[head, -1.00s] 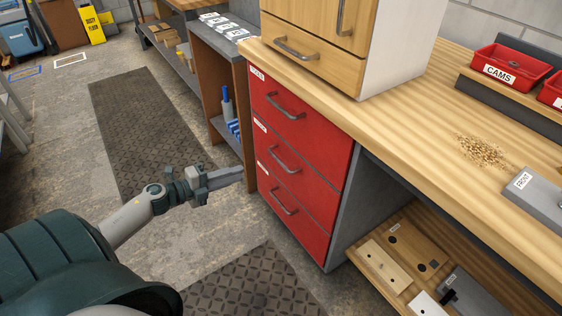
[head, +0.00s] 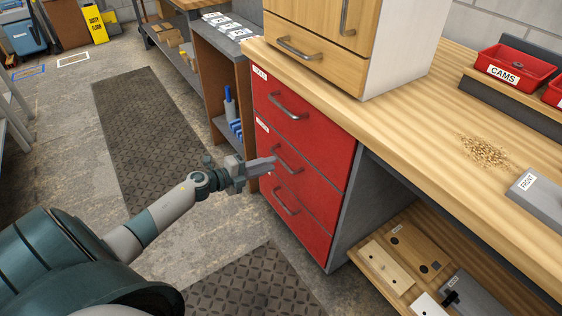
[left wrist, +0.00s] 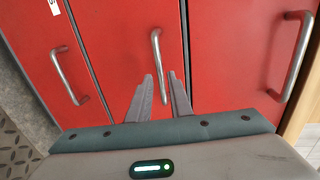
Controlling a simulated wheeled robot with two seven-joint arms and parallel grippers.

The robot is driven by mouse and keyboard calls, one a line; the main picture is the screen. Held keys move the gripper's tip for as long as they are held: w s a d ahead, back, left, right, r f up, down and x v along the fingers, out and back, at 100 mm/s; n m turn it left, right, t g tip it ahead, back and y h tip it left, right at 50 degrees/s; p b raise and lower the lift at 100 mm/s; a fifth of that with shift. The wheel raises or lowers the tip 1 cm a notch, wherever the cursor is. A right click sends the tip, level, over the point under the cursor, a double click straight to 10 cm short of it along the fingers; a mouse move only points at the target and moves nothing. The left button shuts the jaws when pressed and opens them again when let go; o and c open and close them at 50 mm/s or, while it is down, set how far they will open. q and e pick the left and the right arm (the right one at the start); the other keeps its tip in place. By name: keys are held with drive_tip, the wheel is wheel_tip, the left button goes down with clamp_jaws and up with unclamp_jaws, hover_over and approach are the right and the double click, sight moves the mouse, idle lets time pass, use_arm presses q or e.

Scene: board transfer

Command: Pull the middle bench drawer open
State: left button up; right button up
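The red bench drawer unit has three stacked drawers, all closed. The middle drawer (head: 312,180) has a grey bar handle (head: 289,160), which also shows in the left wrist view (left wrist: 158,62). My left gripper (head: 274,162) is at the front of the middle drawer, close to this handle. In the left wrist view my left gripper (left wrist: 161,76) is open, with one finger on each side of the handle's line. I cannot tell whether the fingers touch the handle. My right gripper is not in view.
The top drawer handle (head: 288,108) and bottom drawer handle (head: 285,203) are close above and below. A wooden cabinet (head: 315,65) stands on the bench top (head: 420,130). An open shelf (head: 400,265) holds boards at right. Floor in front is clear.

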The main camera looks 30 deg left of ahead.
sight(281, 159)
use_arm(q)
drive_tip(key=shift+x, duration=2.95)
clamp_jaws()
